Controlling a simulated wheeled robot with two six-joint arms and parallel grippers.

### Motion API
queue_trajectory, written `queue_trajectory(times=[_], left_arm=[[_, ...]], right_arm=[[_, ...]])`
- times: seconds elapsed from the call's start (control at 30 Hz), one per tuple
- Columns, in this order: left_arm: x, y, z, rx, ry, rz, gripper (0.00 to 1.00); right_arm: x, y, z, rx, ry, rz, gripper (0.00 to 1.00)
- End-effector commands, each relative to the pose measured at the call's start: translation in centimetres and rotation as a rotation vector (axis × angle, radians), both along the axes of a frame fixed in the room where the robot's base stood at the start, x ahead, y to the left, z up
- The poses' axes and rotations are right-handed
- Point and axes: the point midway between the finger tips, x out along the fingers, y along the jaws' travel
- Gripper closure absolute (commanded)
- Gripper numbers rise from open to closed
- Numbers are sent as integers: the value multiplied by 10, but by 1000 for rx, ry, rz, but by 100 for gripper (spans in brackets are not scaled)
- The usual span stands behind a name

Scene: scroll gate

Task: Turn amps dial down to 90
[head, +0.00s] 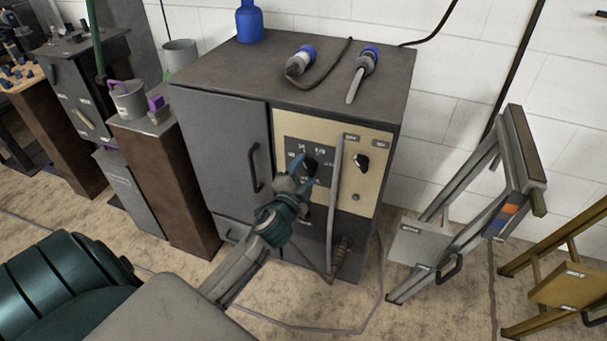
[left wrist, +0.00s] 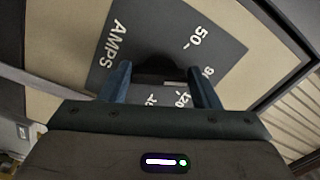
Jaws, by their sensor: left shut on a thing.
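The amps dial (left wrist: 165,72) is a black knob on a dark scale plate (head: 296,148) on the beige front panel of a grey cabinet. In the left wrist view the plate reads AMPS, with 50 and partly covered numbers around the knob. My left gripper (head: 303,166) reaches the panel, and its blue fingers (left wrist: 162,84) are shut on the dial from both sides. The dial's pointer is hidden, so I cannot read its setting. My right gripper is not in view.
A second black knob (head: 363,162) sits to the right on the panel, past a hanging grey cable (head: 336,185). A grey folding step (head: 425,243) stands right of the cabinet. A brown pedestal (head: 178,190) stands close on the left. Two blue-ended tools lie on the cabinet top (head: 230,75).

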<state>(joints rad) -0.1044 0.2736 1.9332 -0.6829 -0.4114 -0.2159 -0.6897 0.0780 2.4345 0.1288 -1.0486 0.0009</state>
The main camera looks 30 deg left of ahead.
Motion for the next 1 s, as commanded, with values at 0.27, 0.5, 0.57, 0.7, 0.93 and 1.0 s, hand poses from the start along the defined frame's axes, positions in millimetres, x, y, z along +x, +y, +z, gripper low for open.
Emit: queue_trajectory(times=[0.27, 0.5, 0.57, 0.7, 0.93, 1.0], left_arm=[[-1, 0, -2, -6, 3, 1, 66], [0, 0, -2, -5, 3, 1, 22], [0, 0, -1, -5, 2, 1, 22], [0, 0, -1, -4, 0, 0, 22], [-13, -3, -2, -3, 1, 0, 22], [-24, -6, -2, -4, 2, -1, 22]], right_arm=[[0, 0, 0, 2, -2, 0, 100], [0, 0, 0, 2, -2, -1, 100], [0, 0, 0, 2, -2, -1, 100], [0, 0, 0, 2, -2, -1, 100], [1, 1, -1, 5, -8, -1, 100], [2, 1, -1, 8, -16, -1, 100]])
